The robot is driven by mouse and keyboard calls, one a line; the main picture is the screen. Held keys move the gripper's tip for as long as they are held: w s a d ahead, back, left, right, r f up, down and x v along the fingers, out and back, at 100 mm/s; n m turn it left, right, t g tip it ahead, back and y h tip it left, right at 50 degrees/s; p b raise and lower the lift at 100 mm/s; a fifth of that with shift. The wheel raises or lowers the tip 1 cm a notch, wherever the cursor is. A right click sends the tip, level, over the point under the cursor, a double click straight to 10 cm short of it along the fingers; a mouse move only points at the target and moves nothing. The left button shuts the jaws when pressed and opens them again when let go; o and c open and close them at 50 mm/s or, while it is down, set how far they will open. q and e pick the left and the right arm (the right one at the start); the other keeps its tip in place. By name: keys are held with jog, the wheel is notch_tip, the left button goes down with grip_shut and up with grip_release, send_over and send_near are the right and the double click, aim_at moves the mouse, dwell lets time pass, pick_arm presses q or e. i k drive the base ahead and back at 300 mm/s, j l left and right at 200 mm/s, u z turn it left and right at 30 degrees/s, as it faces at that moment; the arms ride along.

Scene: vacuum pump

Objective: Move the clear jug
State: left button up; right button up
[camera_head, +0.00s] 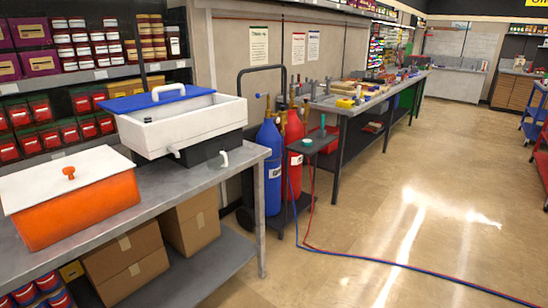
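I cannot make out a clear jug in the head view. Neither of my grippers is in view. The near grey metal table (228,184) holds a white tub (188,122) on a dark base, with a blue lid and white handle (182,92) on top. A small white spout sticks out of the tub's front. To its left on the same table is an orange box (80,207) with a white lid and an orange knob.
Cardboard boxes (125,262) sit on the table's lower shelf. Blue (270,168) and red (294,150) gas cylinders stand on a cart beyond the table. Their hoses run across the floor. A long workbench (345,108) with tools stands behind. The floor (400,210) at right is open.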

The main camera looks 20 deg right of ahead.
aim_at(217, 160)
jog(key=z, duration=0.25)
jog(key=i+l+u, duration=0.1)
jog(key=i+l, duration=0.25)
jog(key=i+l+u, duration=0.15)
jog(key=i+l, duration=0.15)
jog(key=i+l+u, duration=0.1)
jog(key=i+l, duration=0.2)
jog(key=l, duration=0.25)
jog(key=i+l+u, duration=0.15)
jog(key=l, duration=0.3)
jog(key=i, duration=0.1)
